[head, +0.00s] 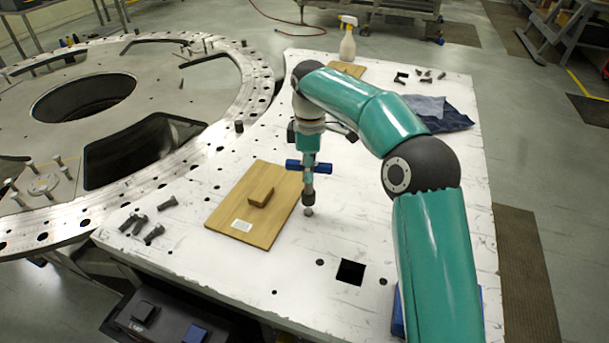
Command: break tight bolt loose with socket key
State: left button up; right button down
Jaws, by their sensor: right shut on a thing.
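My right gripper (309,166) is in the middle of the head view, pointing down at the white plate (340,225). It is shut on the socket key (293,164), whose blue crossbar sticks out on both sides of the fingers. The key's dark shaft and socket (308,196) hang upright below. A small grey bolt (308,212) shows directly under the socket, at the plate surface. The socket looks to be on or just above the bolt; I cannot tell whether it is fully seated. My left gripper is not in view.
A wooden board (225,217) with a small block (262,195) lies just left of the key. Loose bolts (153,234) lie at the front left. A square hole (351,271) is to the front right. A dark blue cloth (447,122) and spray bottle (348,40) are farther back.

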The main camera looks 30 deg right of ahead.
notch_tip(320, 180, up, 2)
dwell(0.4)
jog(key=m, duration=0.6)
jog(key=shift+m, duration=0.4)
jog(key=m, duration=0.6)
jog(key=shift+r+m, duration=0.15)
jog(key=shift+m, duration=0.15)
jog(key=shift+f+b, duration=0.6)
jog(key=shift+f, duration=0.25)
notch_tip(320, 180, down, 3)
jog(key=b, duration=0.2)
jog(key=shift+r+b, duration=0.15)
jog(key=shift+b, duration=0.25)
jog(key=shift+f, duration=0.5)
